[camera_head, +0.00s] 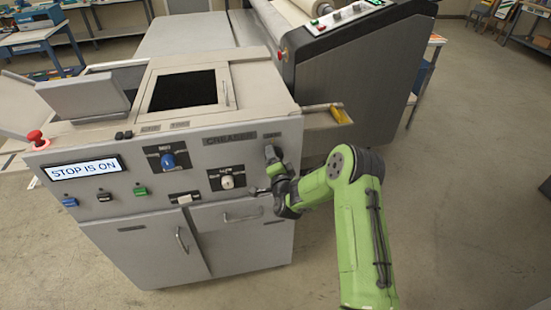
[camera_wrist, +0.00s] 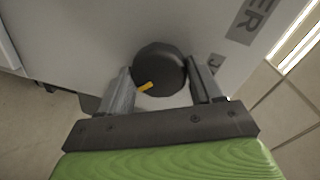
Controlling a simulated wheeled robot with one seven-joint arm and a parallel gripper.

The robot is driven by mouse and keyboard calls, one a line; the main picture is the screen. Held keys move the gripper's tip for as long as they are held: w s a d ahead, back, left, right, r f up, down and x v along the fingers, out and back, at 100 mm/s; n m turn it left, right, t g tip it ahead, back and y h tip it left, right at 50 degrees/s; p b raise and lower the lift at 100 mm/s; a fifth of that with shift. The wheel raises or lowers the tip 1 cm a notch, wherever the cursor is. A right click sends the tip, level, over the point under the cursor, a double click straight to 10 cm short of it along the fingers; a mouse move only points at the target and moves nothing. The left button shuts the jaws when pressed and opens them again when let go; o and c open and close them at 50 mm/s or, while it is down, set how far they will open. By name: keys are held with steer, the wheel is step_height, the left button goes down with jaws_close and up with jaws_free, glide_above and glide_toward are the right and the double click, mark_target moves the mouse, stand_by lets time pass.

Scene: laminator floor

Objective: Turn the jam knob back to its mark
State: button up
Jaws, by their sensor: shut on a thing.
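The jam knob (camera_wrist: 160,68) is a dark round knob with a yellow pointer, on the grey front panel of the machine. In the wrist view its pointer aims to the lower left. My gripper (camera_wrist: 163,76) has one finger on each side of the knob and is shut on it. In the head view my gripper (camera_head: 272,165) is at the right end of the front panel, and the knob is mostly hidden there. Part of a label starting with "J" shows beside the right finger. I cannot make out the knob's mark.
The machine's display (camera_head: 83,169) reads "STOP IS ON". A red stop button (camera_head: 36,137) stands at the panel's left corner. A blue knob (camera_head: 168,160) and a white knob (camera_head: 227,182) are left of my gripper. Cabinet doors lie below; open floor is at right.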

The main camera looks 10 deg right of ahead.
steer(key=n+b, duration=0.4)
steer(key=n, duration=0.4)
steer(key=n+t+b, duration=0.1)
steer(key=n+b, duration=0.3)
steer(key=n, duration=0.4)
steer(key=f+n+t+b, duration=0.1)
steer(key=n+b, duration=0.4)
steer(key=n, duration=0.4)
steer(key=shift+d+h, duration=0.1)
steer(key=shift+h, duration=0.3)
steer(key=shift+r+n, duration=0.1)
steer(key=shift+n, duration=0.2)
steer(key=o, duration=1.1)
steer(key=shift+c, duration=0.2)
